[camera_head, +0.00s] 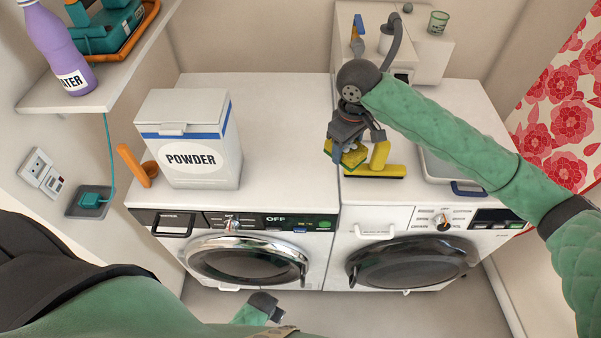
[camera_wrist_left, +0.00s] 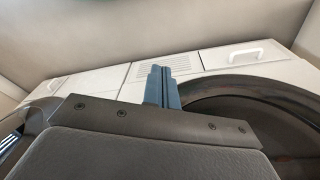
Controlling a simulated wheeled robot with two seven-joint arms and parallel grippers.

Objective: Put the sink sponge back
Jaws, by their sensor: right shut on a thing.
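The sponge (camera_head: 352,156), green and yellow, is held in my right gripper (camera_head: 345,149), over the top of the right machine. The gripper is shut on it and hides part of it. Whether the sponge touches the machine top is hard to tell. My left gripper (camera_head: 266,307) is low in front of the left machine, partly seen in the head view. In the left wrist view its blue-grey fingers (camera_wrist_left: 163,85) stand side by side with no gap and nothing between them.
A yellow brush-like tool (camera_head: 378,166) stands right beside the sponge. A sink or basin (camera_head: 432,170) is to the right, partly behind my right arm. A white POWDER box (camera_head: 190,135) and an orange scoop (camera_head: 138,165) are on the left machine. Its top is clear between box and sponge.

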